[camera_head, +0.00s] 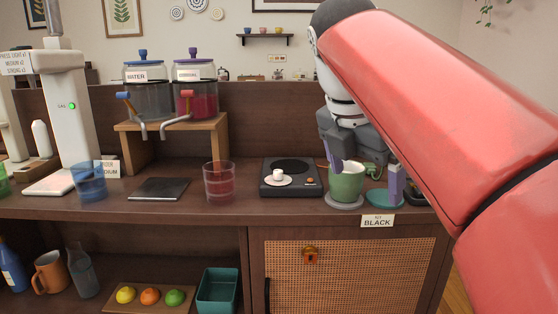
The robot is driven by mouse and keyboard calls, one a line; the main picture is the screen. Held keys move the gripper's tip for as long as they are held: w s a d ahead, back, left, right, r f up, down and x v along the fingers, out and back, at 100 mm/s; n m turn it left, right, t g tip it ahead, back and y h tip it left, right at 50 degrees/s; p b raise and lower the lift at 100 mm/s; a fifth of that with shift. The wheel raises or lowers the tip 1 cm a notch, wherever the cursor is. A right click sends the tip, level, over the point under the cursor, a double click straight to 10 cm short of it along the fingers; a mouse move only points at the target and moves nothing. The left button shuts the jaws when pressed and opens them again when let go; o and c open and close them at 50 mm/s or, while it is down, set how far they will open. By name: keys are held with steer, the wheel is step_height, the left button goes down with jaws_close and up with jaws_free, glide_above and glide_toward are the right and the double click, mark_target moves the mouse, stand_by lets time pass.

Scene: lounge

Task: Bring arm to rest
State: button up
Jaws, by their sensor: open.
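My arm is red and reaches in from the right, over the counter, in the head view. My gripper (366,172) points down at the right part of the counter, with its two purple-grey fingers apart. A green mug (346,185) stands upright on a grey round coaster (343,205). One finger shows at the mug's upper left and the other to its right. I cannot tell whether either finger touches the mug. The wrist hides what is behind the gripper.
Two dispensers (148,97) sit on a wooden stand (180,132). A "BLACK" label (377,221) hangs at the counter's front edge.

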steer(key=s+d+f+m+t+y, duration=0.1)
steer(key=s+f+m, duration=0.5)
steer(key=f+m, duration=0.6)
steer(key=s+d+f+m+t+y, duration=0.1)
steer(key=s+f+m+y, duration=0.1)
steer(key=s+f+m, duration=0.5)
step_height(320, 180, down, 7)
steer(key=m, duration=0.6)
steer(key=shift+d, duration=0.4)
